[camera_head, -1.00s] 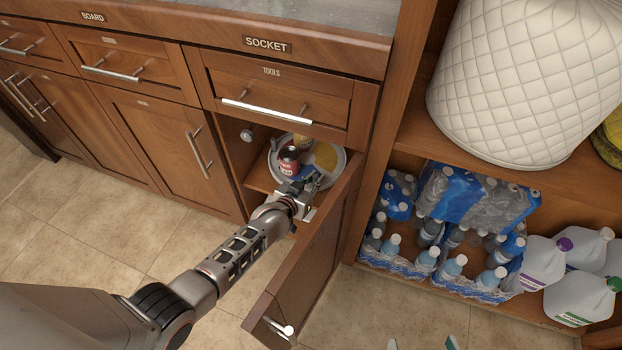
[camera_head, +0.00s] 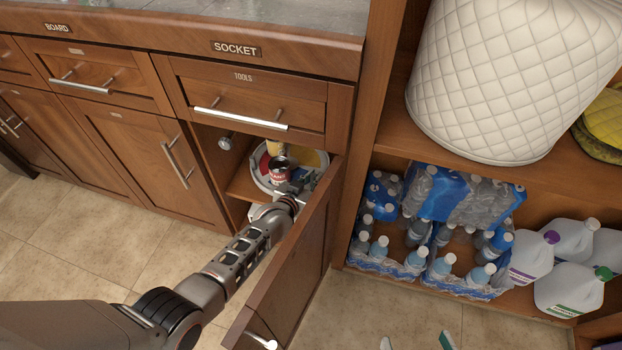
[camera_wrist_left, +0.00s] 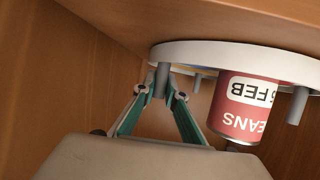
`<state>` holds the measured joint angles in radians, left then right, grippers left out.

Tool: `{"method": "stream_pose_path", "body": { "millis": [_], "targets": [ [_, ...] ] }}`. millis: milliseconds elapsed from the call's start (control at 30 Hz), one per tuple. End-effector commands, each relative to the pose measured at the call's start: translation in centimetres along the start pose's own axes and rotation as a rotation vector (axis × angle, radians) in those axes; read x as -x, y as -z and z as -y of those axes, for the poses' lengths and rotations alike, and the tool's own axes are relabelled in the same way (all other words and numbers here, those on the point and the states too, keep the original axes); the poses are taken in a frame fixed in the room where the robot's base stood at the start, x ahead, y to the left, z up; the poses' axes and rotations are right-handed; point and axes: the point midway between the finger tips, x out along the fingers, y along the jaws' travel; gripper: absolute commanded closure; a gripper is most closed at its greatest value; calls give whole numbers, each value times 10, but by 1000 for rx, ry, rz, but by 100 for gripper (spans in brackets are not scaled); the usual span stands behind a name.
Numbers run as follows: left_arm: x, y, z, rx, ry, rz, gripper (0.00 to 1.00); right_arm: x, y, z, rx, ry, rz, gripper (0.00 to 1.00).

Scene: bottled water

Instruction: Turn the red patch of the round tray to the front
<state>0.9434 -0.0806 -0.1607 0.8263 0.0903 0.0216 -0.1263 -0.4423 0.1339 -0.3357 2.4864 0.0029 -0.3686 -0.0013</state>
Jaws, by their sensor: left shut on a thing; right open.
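The round tray (camera_head: 254,176) sits inside the open cabinet under the tools drawer. Its red patch (camera_head: 263,160) shows on the left side, and a yellow patch (camera_head: 312,158) lies at the back right. A red-labelled can (camera_head: 280,172) stands toward the front, with a yellow item (camera_head: 275,147) behind it. My left gripper (camera_head: 290,197) is at the tray's front edge. In the left wrist view, which looks upside down, its fingers (camera_wrist_left: 160,92) are shut on a grey peg (camera_wrist_left: 161,78) of the white tray (camera_wrist_left: 225,56), beside the can (camera_wrist_left: 240,108). My right gripper (camera_head: 416,343) shows only two spread fingertips at the bottom edge.
The open cabinet door (camera_head: 290,270) stands close along the right of my left arm. A wooden shelf unit at right holds bottled water packs (camera_head: 430,235), jugs (camera_head: 540,258) and a quilted white thing (camera_head: 500,80). The tiled floor (camera_head: 70,260) at left is clear.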

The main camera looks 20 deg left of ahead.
Motion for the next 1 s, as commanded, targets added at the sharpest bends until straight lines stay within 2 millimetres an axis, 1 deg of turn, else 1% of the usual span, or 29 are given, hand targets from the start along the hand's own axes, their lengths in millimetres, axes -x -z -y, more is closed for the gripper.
{"method": "stream_pose_path", "body": {
  "millis": [33,367,700,733,767,800,1000],
  "targets": [
    [-1,-1,-3,0,-3,2,100,0,0,0,-1,0,-2,36],
    [-4,1,-4,0,-3,1,100,-1,7,-2,-2,-3,-15,36],
    [-4,1,-4,-1,-3,1,100,0,4,-1,-4,-3,-7,36],
    [-4,1,-4,-1,-3,1,84,1,3,-1,-4,-3,-5,36],
    [-4,1,-4,-1,-3,1,76,1,2,-1,-4,-3,-4,36],
    [-4,1,-4,-1,-3,1,71,1,1,-1,-4,-2,-1,36],
    [-4,2,-3,-1,-1,0,71,2,-4,0,-5,-2,10,36]
  ]
}}
